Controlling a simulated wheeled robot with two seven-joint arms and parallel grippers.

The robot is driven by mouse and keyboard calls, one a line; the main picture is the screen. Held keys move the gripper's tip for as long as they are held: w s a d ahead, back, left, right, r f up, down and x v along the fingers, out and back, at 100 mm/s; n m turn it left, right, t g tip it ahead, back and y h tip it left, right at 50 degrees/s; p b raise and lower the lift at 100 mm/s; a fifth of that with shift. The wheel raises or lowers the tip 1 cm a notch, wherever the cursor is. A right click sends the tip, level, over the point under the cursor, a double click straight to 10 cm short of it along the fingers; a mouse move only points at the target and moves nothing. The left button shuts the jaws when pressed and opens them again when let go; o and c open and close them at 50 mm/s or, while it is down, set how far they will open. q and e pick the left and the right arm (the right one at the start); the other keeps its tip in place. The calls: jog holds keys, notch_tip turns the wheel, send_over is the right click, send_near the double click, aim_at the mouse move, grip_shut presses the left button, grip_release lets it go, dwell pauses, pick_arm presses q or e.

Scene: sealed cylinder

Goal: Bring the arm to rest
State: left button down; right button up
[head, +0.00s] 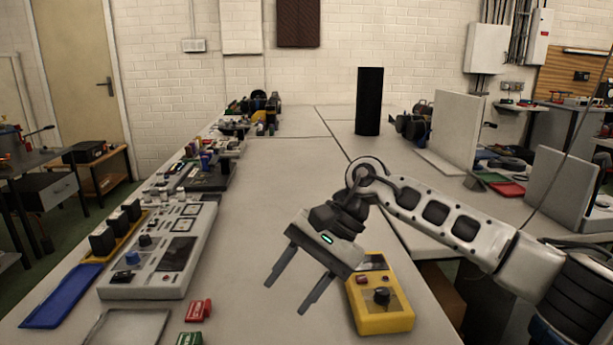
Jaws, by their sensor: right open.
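My right gripper (290,290) hangs over the table (270,190), its two fingers apart with nothing between them. Its arm (450,220) comes in from the right edge of the head view. A yellow device (386,316) with a dark knob stands just right of the gripper, partly hidden behind it. A black cylinder (369,101) stands upright at the far end of the table, well beyond the gripper and apart from it. My left gripper is not in the view.
A grey control panel (168,250) and several small devices line the table's left side. A blue tray (62,296), a red block (198,310) and a green block (190,339) lie near the front. White upright panels (456,128) stand at the right. The table's middle is clear.

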jog(key=s+a+r+m+g+y+p, duration=0.1)
jog(key=s+a+r+m+y, duration=0.1)
jog(key=s+a+m+y, duration=0.7)
jog(key=w+d+f+n+t+h+p, duration=0.1)
jog(key=d+f+n+t, duration=0.15)
jog(key=n+t, duration=0.65)
jog(key=w+d+f+n+t+h, duration=0.15)
jog(key=d+n+t, duration=0.3)
jog(key=n, duration=0.95)
jog(key=w+d+f+n+t+h+p, duration=0.1)
jog(key=w+d+f+n+t, duration=0.15)
jog(key=n+t, duration=0.7)
jog(key=s+d+f+m+g+h, duration=0.8)
jog(key=s+d+f+m, duration=0.5)
jog(key=f+m, duration=0.3)
jog(key=shift+s+d+f+m+h, duration=0.15)
jog(key=shift+s+f+m+h, duration=0.25)
jog(key=shift+s+h, duration=0.35)
jog(key=shift+s+r, duration=0.1)
